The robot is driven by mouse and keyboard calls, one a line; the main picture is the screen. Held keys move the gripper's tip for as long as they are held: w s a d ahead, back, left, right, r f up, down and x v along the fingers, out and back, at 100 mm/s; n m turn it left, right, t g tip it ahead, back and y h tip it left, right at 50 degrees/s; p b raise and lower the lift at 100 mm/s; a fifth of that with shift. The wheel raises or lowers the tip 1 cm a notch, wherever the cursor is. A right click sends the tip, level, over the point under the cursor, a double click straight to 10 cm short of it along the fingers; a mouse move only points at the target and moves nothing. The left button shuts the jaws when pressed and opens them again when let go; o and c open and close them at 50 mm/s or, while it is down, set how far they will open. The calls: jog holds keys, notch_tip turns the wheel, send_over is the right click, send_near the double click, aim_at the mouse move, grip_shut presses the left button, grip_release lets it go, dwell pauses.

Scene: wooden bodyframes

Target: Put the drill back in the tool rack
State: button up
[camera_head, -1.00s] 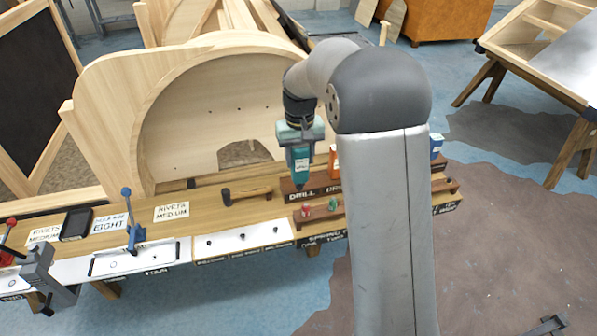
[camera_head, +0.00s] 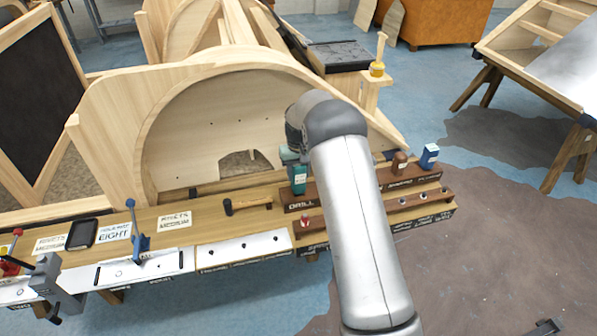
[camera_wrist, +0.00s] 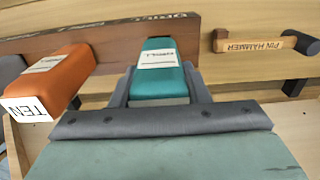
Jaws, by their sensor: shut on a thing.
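The teal drill (camera_head: 299,180) stands at the left end of the brown tool rack (camera_head: 325,188), just above the DRILL label. In the wrist view the drill (camera_wrist: 160,75) is between the two grey fingers of my gripper (camera_wrist: 160,88), which is shut on it. Its lower end meets or enters the rack (camera_wrist: 120,45); whether it is fully seated cannot be told. In the head view my arm and wrist cover most of the gripper.
An orange tool labelled TEN (camera_wrist: 55,80) stands close beside the drill. A pin hammer (camera_wrist: 265,43) lies on the bench to the other side. Brown and blue tools (camera_head: 429,156) stand farther right in the rack. A curved wooden frame (camera_head: 200,130) rises behind the bench.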

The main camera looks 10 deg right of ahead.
jog(key=shift+f, duration=0.25)
jog(key=shift+f+b, duration=0.25)
jog(key=shift+b, duration=0.15)
jog(key=o, duration=1.2)
